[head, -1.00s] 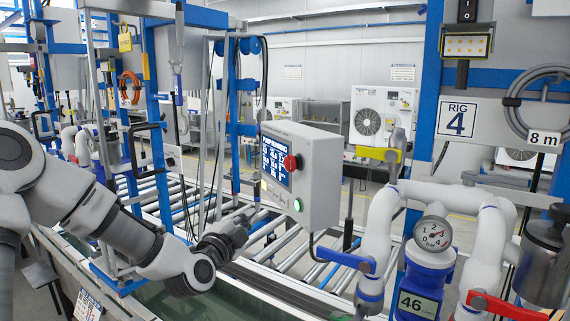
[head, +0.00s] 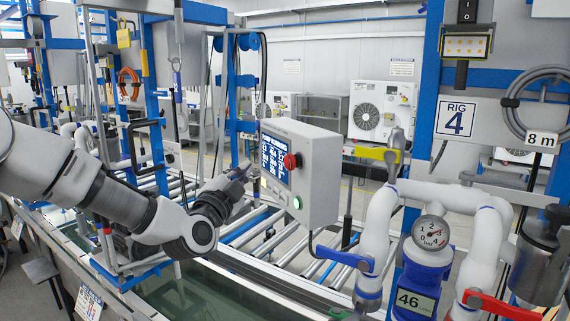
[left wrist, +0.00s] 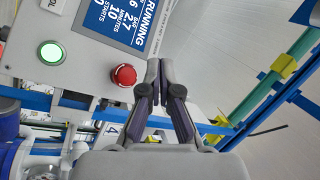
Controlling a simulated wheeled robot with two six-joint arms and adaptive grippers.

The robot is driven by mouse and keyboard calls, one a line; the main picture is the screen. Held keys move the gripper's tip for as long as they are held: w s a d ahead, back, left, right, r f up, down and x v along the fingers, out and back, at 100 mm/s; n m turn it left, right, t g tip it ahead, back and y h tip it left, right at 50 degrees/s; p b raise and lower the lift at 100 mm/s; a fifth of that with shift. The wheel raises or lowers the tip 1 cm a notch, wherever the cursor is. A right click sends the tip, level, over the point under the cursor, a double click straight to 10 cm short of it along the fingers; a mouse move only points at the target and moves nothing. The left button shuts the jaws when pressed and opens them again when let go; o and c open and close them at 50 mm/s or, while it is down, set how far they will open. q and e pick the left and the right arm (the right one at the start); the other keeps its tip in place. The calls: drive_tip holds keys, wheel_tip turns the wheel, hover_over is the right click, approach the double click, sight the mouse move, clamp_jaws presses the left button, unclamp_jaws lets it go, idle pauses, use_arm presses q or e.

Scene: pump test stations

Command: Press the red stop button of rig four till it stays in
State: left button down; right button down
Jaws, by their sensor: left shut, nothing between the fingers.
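The red stop button (head: 292,161) sits on the front of a grey control box (head: 321,179), beside its blue screen (head: 276,160). In the left wrist view the red button (left wrist: 124,75) is just left of my fingertips, and a lit green button (left wrist: 52,52) is farther left. The screen (left wrist: 122,22) there reads "RUNNING". My left gripper (head: 243,172) is shut and empty, pointing at the box's left side in the head view. Its fingers (left wrist: 160,72) look apart from the red button. My right gripper is not in view.
The "RIG 4" sign (head: 457,117) is on the panel right of the box. White pipes (head: 382,219) with a pressure gauge (head: 431,233) stand at the right. A roller conveyor (head: 262,236) runs behind and below the box. A blue frame (head: 160,110) stands at left.

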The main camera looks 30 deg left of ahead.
sight(289, 162)
use_arm(q)
drive_tip(key=w+d, duration=0.4)
drive_tip(key=w, duration=0.1)
drive_tip(key=shift+w, duration=0.2)
idle(0.3)
idle(0.9)
drive_tip(key=shift+w+d, duration=0.2)
drive_tip(key=shift+w, duration=0.15)
drive_tip(key=shift+w+d+b, duration=0.25)
drive_tip(key=shift+w+b, duration=0.05)
drive_tip(key=shift+w, duration=0.05)
idle(0.8)
drive_tip(key=shift+s+a, duration=0.55)
drive_tip(key=shift+s, duration=0.2)
drive_tip(key=shift+b, duration=0.3)
